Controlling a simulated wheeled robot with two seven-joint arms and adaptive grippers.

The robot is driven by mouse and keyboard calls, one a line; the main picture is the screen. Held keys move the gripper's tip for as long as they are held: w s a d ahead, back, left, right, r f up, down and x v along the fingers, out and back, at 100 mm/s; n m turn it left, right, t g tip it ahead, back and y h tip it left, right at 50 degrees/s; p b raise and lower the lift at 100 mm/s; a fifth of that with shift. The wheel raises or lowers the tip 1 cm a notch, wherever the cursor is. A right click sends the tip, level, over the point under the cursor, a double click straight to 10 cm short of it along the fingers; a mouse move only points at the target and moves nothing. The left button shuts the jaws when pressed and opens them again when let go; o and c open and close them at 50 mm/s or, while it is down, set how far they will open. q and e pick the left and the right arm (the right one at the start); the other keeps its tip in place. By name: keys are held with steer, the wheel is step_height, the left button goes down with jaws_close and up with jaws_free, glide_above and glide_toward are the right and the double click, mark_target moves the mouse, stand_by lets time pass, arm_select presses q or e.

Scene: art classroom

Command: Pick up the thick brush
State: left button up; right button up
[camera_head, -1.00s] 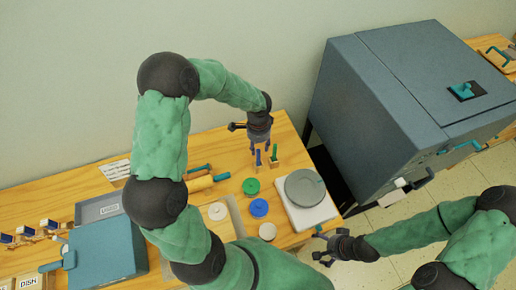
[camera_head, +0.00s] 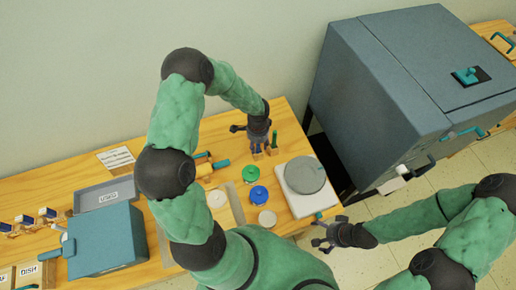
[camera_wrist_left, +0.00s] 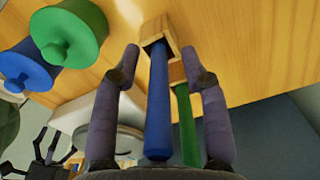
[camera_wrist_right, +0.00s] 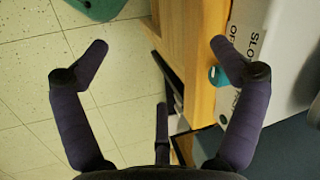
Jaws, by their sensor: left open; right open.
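A blue-handled brush (camera_wrist_left: 158,100) stands in a small wooden holder (camera_wrist_left: 155,30). It looks thicker than the green-handled brush (camera_wrist_left: 186,120) beside it, though it is also closer to the camera. My left gripper (camera_wrist_left: 162,58) is open, with one finger on each side of the blue handle and a gap on both sides. In the head view my left gripper (camera_head: 262,150) hides most of the blue handle, while the green handle (camera_head: 274,138) shows to its right. My right gripper (camera_head: 322,238) is open and empty, off the table's front right corner; its fingers are spread in the right wrist view (camera_wrist_right: 160,48).
A green lidded pot (camera_head: 250,174) and a blue lidded pot (camera_head: 258,195) stand in front of the brushes. A round grey disc (camera_head: 306,175) on a white base is to the right. A large grey kiln-like box (camera_head: 400,95) stands further right.

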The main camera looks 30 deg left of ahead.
arm_select(q)
steer(key=shift+f, duration=0.3)
jaws_close()
steer(key=shift+r, duration=0.15)
step_height(320, 180, up, 10)
steer(key=shift+f+p, duration=0.1)
steer(key=shift+p, duration=0.65)
